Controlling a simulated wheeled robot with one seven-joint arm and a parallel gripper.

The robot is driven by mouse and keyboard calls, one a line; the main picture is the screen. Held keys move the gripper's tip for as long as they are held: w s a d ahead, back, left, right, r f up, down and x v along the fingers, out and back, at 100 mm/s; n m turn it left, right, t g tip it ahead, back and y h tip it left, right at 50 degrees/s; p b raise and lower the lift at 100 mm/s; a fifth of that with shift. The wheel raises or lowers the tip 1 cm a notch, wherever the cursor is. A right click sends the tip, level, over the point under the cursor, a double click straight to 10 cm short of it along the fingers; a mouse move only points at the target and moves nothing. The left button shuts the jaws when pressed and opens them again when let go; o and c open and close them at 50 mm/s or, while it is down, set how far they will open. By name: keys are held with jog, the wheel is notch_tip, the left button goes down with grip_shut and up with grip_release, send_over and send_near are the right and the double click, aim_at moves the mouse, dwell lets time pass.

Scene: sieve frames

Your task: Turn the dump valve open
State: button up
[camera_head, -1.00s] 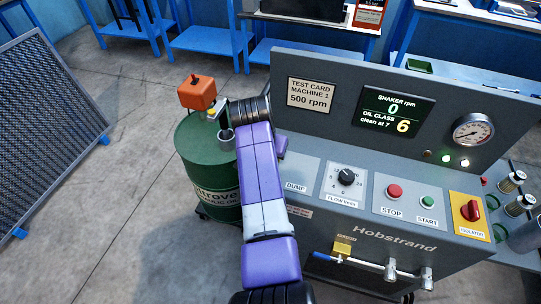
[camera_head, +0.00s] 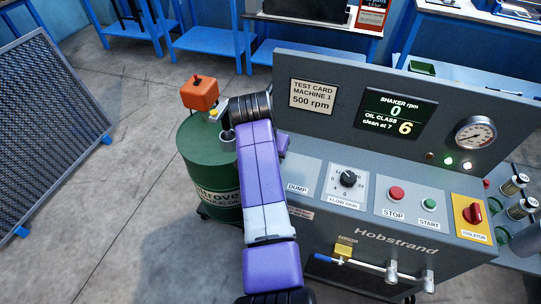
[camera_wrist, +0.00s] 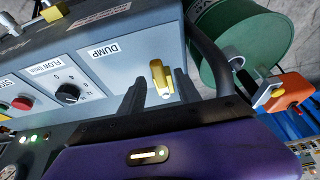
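The dump valve's yellow lever (camera_wrist: 160,76) shows in the wrist view, on the grey panel beside the white DUMP label (camera_wrist: 104,51). Its pale end faces my gripper. My gripper (camera_wrist: 160,93) is open, with one dark finger on each side of the lever in the picture. I cannot tell whether either finger touches it. In the head view my purple arm hides the lever and my fingers; the DUMP label also shows there (camera_head: 297,188).
The flow knob (camera_head: 348,178), red stop button (camera_head: 396,193), green start button (camera_head: 430,202) and red isolator (camera_head: 473,212) sit right of the DUMP label. A green drum (camera_head: 205,165) and an orange box (camera_head: 199,95) stand left of my arm.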

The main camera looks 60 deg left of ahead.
jog(key=v, duration=0.6)
dwell(0.6)
